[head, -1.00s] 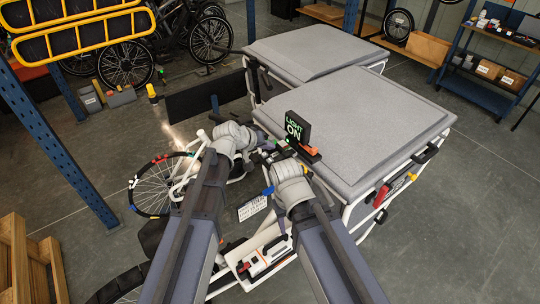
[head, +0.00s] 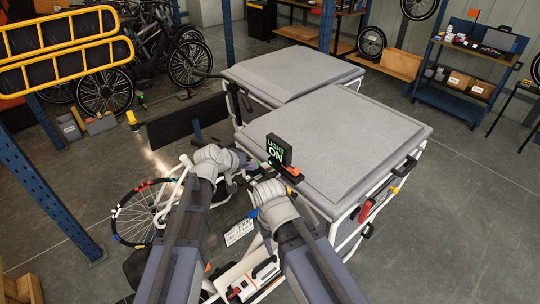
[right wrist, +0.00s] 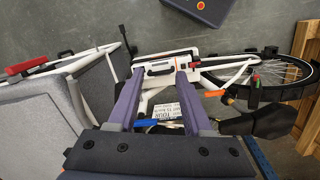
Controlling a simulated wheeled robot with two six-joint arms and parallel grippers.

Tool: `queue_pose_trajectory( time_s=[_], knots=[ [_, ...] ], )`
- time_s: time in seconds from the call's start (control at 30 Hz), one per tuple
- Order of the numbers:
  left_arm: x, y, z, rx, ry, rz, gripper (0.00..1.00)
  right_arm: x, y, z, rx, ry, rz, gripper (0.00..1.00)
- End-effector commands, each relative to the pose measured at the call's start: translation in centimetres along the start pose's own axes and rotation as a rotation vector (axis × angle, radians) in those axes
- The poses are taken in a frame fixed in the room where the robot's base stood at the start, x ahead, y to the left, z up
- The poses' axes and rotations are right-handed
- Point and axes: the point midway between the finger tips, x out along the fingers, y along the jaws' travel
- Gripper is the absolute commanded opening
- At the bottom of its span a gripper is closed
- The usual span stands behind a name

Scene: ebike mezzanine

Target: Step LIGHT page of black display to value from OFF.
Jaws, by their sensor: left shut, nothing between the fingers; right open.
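The black display (head: 279,151) stands upright on the bike's handlebar area in the head view, in front of the grey cargo box lid. It reads "LIGHT ON", with a small green spot at its lower left. My left gripper (head: 252,166) is shut and empty just left of the display; whether it touches the controls there is hard to tell. My right gripper is mostly hidden behind its own wrist in the head view. In the right wrist view my right gripper (right wrist: 155,82) is open, its two purple fingers apart over the bike frame with nothing held.
The grey cargo box (head: 345,135) fills the space beyond the display. A white sign (head: 239,232) hangs low on the bike. The front wheel (head: 140,213) is at left. A blue post (head: 60,185) stands further left. Clear floor lies at right.

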Motion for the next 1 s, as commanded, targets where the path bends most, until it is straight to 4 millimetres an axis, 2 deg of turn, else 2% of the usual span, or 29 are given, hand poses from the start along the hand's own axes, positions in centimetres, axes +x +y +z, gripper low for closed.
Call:
queue_pose_trajectory(
  time_s=[0.53, 1.0],
  knots=[
    [0.00, 0.00, 0.00, 0.000, 0.000, 0.000, 0.00, 0.00, 0.00, 0.00, 0.000, 0.000, 0.000, 0.50],
    [0.00, 0.00, 0.00, 0.000, 0.000, 0.000, 0.00, 0.00, 0.00, 0.00, 0.000, 0.000, 0.000, 0.00]
  ],
)
